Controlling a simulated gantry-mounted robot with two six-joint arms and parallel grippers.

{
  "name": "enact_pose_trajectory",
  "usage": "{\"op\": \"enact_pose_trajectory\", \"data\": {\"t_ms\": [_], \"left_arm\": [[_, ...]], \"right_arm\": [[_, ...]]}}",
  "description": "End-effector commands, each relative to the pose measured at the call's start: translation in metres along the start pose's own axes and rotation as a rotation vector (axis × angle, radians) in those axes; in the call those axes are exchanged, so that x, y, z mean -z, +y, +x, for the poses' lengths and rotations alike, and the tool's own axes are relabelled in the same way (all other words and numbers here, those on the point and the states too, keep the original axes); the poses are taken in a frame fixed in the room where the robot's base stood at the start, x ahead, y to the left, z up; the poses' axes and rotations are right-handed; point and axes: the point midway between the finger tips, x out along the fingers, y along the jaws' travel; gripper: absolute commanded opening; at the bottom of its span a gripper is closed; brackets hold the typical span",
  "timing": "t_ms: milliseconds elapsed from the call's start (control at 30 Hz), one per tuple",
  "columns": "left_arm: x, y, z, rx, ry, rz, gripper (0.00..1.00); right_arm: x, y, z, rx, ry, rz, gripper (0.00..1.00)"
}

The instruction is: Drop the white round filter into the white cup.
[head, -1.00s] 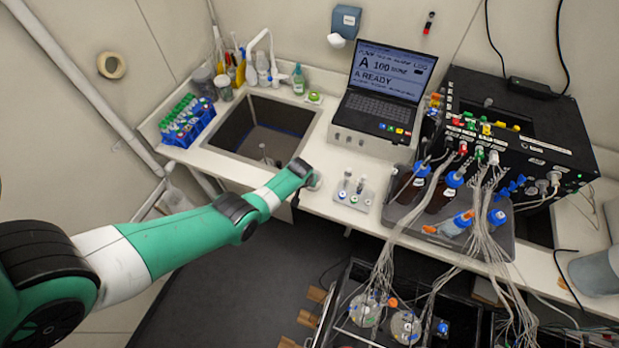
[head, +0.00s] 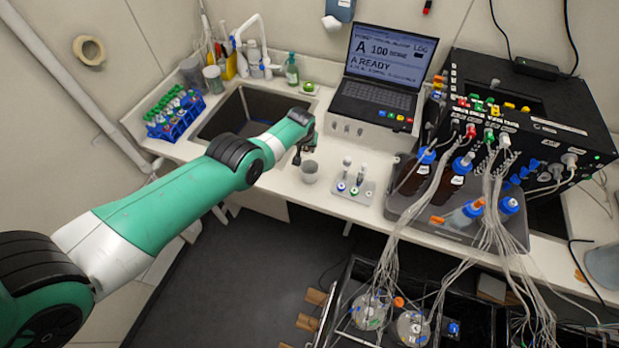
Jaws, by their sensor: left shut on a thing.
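The white cup (head: 310,172) stands upright on the bench, right of the sink and left of a small rack. My left gripper (head: 297,160) points down just left of the cup, close to its rim. I cannot tell whether it touches the cup. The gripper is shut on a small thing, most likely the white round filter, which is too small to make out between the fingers. My right gripper is not in view.
A laptop (head: 378,98) stands behind. Bottles in a grey tray (head: 400,212) and tubing crowd the right.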

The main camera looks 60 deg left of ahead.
Motion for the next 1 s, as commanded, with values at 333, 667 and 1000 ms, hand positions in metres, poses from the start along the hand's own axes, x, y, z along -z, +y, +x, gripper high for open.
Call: {"op": "enact_pose_trajectory", "data": {"t_ms": [333, 667, 1000], "left_arm": [[-0.0074, 0.0001, 0.0181, 0.0, 0.001, 0.0, 0.0], [-0.0074, 0.0001, 0.018, 0.0, 0.001, 0.0, 0.74], [-0.0061, 0.0006, 0.0136, -0.001, 0.001, 0.001, 0.74]], "right_arm": [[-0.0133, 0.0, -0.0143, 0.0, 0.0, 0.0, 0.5], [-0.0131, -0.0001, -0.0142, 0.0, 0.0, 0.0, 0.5], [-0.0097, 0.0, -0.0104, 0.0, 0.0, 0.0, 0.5]]}}
